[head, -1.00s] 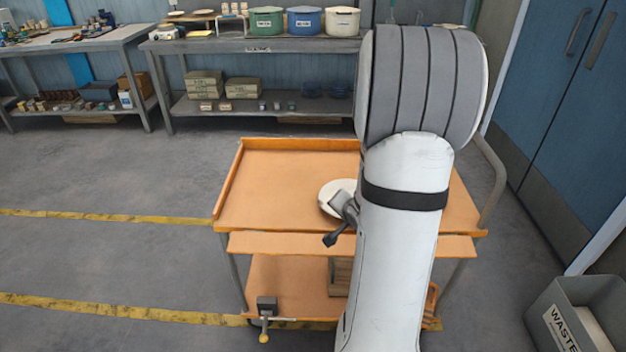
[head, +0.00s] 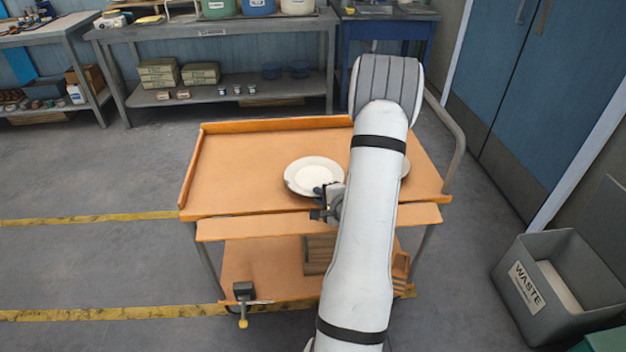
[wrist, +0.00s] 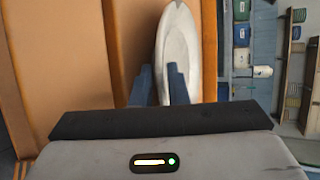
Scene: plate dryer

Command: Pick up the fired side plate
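A round white plate (head: 314,175) lies flat on the orange top of a cart, near its front edge. In the wrist view the plate (wrist: 178,45) appears edge-on beyond my fingers. A second pale round thing (head: 405,167), perhaps another plate, is mostly hidden behind my arm; I cannot tell which is the fired side plate. My gripper (head: 322,199) is at the first plate's near right rim. In the wrist view my gripper (wrist: 160,84) has its two fingers apart, with the plate's rim showing in the gap. I cannot tell whether they touch it.
The orange cart (head: 245,170) has a raised back and left lip and a lower shelf with a wooden crate (head: 318,254). A grey handle (head: 455,140) is at its right. A waste bin (head: 560,285) stands at the right. The cart top's left side is clear.

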